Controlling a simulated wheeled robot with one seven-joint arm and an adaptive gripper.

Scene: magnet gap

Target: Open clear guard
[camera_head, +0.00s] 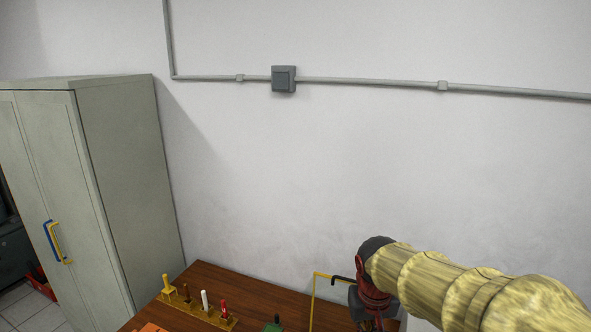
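I cannot make out a clear guard in this view. My arm comes in from the lower right, in a pale yellow sleeve, and bends down at a dark and red joint. It runs towards the bottom edge above the right part of the brown wooden bench (205,281). My gripper's fingers do not show, and whatever is below the frame edge there is hidden.
A wooden rack (198,311) with several coloured handled tools stands on the bench. A thin yellow frame (314,297) rises beside my arm. A grey-green cabinet (128,170) stands left. A grey box (284,79) and conduit are on the wall.

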